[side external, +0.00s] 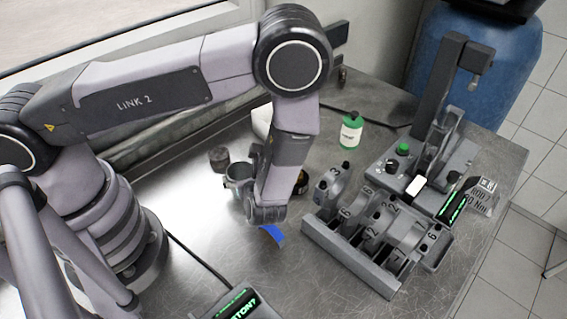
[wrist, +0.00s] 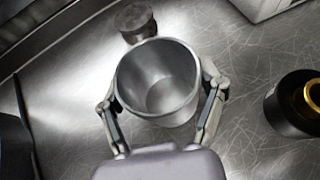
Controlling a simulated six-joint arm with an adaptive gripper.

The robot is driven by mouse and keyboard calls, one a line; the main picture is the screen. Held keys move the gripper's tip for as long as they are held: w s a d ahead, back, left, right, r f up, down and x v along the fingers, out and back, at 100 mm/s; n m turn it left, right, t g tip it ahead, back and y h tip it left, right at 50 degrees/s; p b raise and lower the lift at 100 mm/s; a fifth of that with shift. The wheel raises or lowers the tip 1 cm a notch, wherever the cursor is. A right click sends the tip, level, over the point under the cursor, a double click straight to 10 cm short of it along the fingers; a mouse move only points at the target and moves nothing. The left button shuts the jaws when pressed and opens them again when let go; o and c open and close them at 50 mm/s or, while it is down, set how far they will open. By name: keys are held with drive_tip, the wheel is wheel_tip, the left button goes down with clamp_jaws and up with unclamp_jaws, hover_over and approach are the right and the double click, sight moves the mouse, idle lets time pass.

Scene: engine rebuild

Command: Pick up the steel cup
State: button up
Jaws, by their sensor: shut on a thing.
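The steel cup (wrist: 158,82) is an open, empty grey metal cup, seen from above in the wrist view. It stands between the two fingers of my gripper (wrist: 163,108), one finger against each side, and the gripper is shut on it. In the side external view the cup (side external: 238,172) shows left of my wrist, partly hidden by the arm. The gripper's fingers are mostly hidden there. I cannot tell whether the cup's base touches the table.
A small dark round part (wrist: 135,22) sits just behind the cup. A black cylinder with a brass ring (wrist: 297,103) stands to the right. A green-and-white bottle (side external: 351,130), a rack of numbered parts (side external: 350,250) and a blue piece (side external: 272,234) are on the steel table.

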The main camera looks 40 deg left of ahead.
drive_tip(key=c, duration=0.3)
drive_tip(key=shift+r, duration=0.1)
